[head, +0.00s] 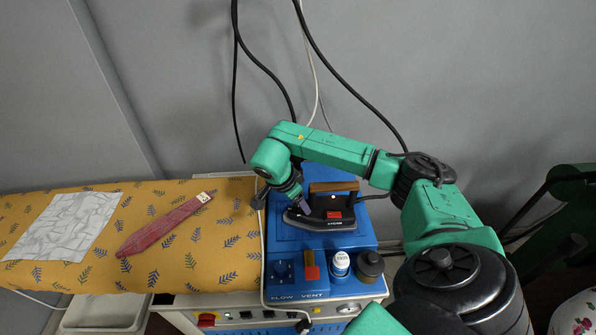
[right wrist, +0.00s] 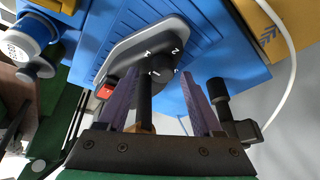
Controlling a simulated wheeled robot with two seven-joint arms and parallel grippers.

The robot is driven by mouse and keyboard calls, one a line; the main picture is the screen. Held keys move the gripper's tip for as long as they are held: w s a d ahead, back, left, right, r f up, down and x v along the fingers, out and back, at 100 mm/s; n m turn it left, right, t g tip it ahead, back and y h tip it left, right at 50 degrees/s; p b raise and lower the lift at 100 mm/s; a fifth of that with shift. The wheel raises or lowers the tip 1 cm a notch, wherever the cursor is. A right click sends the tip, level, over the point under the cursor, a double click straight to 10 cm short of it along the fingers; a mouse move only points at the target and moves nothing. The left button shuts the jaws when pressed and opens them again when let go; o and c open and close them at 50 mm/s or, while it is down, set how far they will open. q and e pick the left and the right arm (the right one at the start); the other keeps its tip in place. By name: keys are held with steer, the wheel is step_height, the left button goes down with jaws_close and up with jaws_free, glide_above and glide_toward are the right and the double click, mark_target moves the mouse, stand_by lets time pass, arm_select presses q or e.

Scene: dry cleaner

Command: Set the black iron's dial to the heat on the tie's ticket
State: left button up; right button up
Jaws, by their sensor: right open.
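The black iron (head: 335,220) with a brown handle sits on the ribbed blue unit. My right gripper (head: 301,206) is over the iron's left end. In the right wrist view the open purple fingers (right wrist: 160,88) point at the dial, one to each side; contact cannot be told. A dark red tie (head: 165,228) lies on the board with a pale ticket (head: 203,197) at its upper end, too small to read. My left gripper is out of view.
A grey-white cloth (head: 62,226) lies on the yellow leaf-print board (head: 225,255). A white-labelled bottle (head: 339,264), a dark olive jar (head: 369,267) and a red-and-gold block (head: 311,268) stand at the blue unit's (head: 290,243) front. Cables hang behind the iron.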

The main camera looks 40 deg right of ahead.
steer(key=shift+w+f, duration=0.2)
steer(key=shift+c, duration=0.4)
jaws_close()
steer(key=shift+m, duration=0.3)
steer(key=shift+m+g+b, duration=0.6)
steer(key=shift+m+b, duration=0.05)
steer(key=shift+m, duration=0.55)
steer(key=m+g, duration=0.1)
steer(key=m, duration=0.2)
steer(key=shift+w+m+y+b, duration=0.1)
steer(key=shift+m+y+b, duration=0.2)
steer(key=shift+m+b, duration=0.1)
steer(key=m, duration=0.2)
steer(key=m+g+y, duration=0.1)
steer(key=m, duration=0.1)
steer(key=shift+w+r+g, duration=0.1)
steer(key=shift+g, duration=0.2)
steer(key=m, duration=0.2)
steer(key=m+g+y, duration=0.1)
steer(key=m, duration=0.1)
steer(key=shift+d+m+y, duration=0.1)
steer(key=shift+m+y, duration=0.2)
